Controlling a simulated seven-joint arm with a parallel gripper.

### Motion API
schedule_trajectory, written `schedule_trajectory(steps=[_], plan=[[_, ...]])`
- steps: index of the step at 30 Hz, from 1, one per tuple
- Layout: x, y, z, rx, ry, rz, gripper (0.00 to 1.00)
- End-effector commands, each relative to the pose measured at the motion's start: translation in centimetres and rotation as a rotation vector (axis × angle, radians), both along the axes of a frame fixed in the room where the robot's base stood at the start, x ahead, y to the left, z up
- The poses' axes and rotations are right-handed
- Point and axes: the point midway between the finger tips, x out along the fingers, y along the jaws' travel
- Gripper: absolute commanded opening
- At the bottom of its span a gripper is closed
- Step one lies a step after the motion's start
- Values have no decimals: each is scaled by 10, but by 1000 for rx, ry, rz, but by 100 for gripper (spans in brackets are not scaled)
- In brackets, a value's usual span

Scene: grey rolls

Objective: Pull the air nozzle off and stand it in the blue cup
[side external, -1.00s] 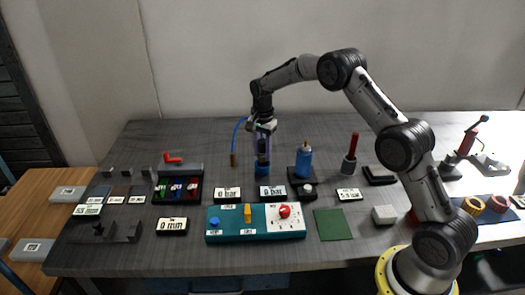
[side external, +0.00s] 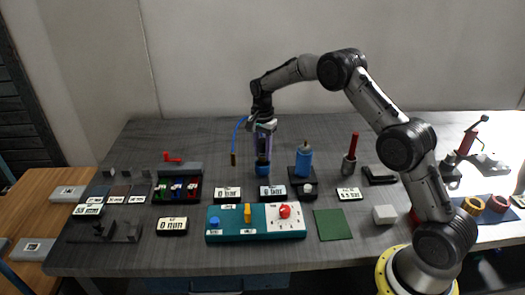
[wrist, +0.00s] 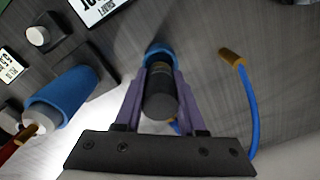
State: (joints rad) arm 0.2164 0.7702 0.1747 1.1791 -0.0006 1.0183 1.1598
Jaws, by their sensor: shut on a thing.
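My gripper (side external: 263,153) is above the blue cup (side external: 263,169), fingers pointing down. In the wrist view, its purple fingers (wrist: 160,98) are shut on a dark grey cylinder, which looks like the air nozzle (wrist: 161,105). The nozzle's far end lines up with the mouth of the blue cup (wrist: 158,49); I cannot tell whether it is inside the cup or just above it. In the side view the fingers mostly hide the nozzle. A blue hose (side external: 238,130) with a free brass-coloured end (side external: 234,159) hangs left of the gripper, apart from the nozzle.
A display block (side external: 272,192) lies in front of the cup, and a teal control panel (side external: 255,222) lies nearer the front. The table behind the cup is clear.

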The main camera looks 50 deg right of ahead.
Motion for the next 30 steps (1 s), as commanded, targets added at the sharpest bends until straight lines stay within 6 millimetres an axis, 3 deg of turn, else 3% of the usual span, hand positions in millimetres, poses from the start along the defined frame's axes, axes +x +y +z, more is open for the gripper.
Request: schedule_trajectory(steps=[30], plan=[[0, 0, -19, -1, -1, 0, 0]])
